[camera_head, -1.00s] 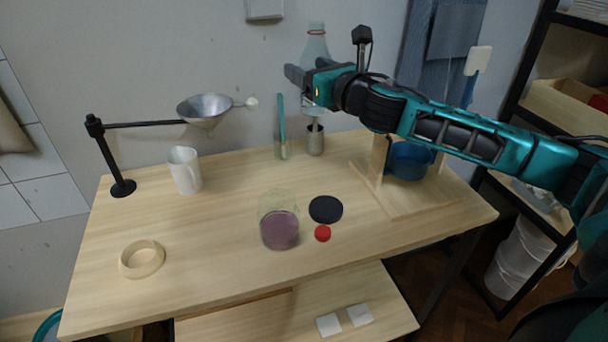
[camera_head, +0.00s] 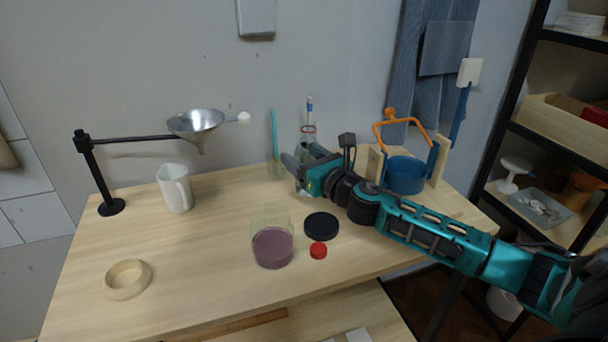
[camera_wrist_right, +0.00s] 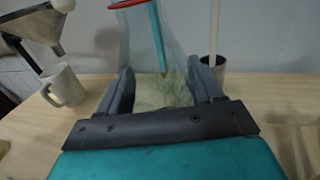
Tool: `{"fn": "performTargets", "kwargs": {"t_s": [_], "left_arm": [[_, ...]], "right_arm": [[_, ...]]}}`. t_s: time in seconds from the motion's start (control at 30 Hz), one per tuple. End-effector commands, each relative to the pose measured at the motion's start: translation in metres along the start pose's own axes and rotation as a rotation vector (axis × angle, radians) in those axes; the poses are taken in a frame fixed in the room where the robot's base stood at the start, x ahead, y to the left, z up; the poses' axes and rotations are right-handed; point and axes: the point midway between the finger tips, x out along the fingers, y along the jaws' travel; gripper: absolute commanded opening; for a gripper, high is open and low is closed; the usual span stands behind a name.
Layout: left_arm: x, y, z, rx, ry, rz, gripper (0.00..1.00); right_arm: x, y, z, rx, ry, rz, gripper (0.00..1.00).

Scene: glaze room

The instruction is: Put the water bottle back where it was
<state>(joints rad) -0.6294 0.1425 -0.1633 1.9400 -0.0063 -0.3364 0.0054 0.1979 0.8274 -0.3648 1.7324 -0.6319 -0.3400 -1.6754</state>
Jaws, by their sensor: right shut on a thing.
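The water bottle is clear, with a red ring at its neck. My left gripper is out of view.
A funnel on a stand (camera_head: 196,122), white mug (camera_head: 174,190), purple jar (camera_head: 272,248), black lid (camera_head: 321,226), red cap (camera_head: 318,251) and blue pot (camera_head: 405,176) surround the clear middle.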

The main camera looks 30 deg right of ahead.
Motion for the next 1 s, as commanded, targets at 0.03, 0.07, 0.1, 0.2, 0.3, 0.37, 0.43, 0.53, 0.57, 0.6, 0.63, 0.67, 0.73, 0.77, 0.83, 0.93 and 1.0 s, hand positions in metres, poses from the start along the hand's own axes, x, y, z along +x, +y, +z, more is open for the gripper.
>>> {"fn": "performTargets", "kwargs": {"t_s": [0.03, 0.07, 0.1, 0.2, 0.3, 0.37, 0.43, 0.53, 0.57, 0.6, 0.63, 0.67, 0.73, 0.77, 0.83, 0.93, 1.0], "left_arm": [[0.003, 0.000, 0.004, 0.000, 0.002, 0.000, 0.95], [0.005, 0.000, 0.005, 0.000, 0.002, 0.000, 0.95], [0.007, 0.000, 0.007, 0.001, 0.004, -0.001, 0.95], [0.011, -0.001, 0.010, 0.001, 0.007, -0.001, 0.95], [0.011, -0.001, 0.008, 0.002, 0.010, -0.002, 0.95], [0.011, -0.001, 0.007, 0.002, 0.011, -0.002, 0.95], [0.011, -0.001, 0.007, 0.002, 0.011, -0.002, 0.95], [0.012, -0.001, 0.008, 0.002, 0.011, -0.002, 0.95], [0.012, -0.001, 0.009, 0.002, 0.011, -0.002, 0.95], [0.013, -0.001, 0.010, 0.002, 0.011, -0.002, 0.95], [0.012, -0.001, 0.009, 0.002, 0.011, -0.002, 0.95], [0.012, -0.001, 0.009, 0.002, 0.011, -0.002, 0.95], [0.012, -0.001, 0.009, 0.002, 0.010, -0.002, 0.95], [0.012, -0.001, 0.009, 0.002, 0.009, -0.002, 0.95], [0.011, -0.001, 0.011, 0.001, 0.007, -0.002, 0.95], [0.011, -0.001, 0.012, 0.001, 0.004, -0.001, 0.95], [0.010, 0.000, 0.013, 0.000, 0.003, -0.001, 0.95]], "right_arm": [[0.000, 0.000, -0.010, 0.003, 0.002, -0.001, 0.28], [0.000, 0.000, -0.015, 0.004, 0.002, -0.001, 0.28], [0.000, 0.000, -0.023, 0.005, 0.002, -0.002, 0.28], [0.000, 0.000, -0.035, 0.004, 0.001, -0.002, 0.28], [0.000, 0.000, -0.036, 0.002, 0.000, 0.000, 0.28], [0.000, 0.000, -0.035, 0.001, 0.000, 0.000, 0.28], [0.000, 0.000, -0.035, 0.001, 0.000, 0.000, 0.28], [0.000, 0.000, -0.037, 0.001, 0.000, 0.000, 0.28], [0.000, 0.000, -0.038, 0.001, 0.000, 0.000, 0.28], [0.000, 0.000, -0.039, 0.001, 0.000, 0.000, 0.28], [0.000, 0.000, -0.039, 0.001, 0.001, 0.000, 0.68], [0.000, 0.000, -0.038, 0.001, 0.001, 0.000, 0.71], [0.000, 0.000, -0.038, 0.001, 0.002, 0.000, 0.78], [0.000, 0.000, -0.038, 0.001, 0.002, 0.000, 0.80], [0.000, 0.000, -0.038, 0.001, 0.002, 0.000, 0.87], [0.000, 0.000, -0.038, 0.001, 0.002, 0.000, 0.92], [0.000, 0.000, -0.038, 0.001, 0.002, 0.000, 0.92]]}}
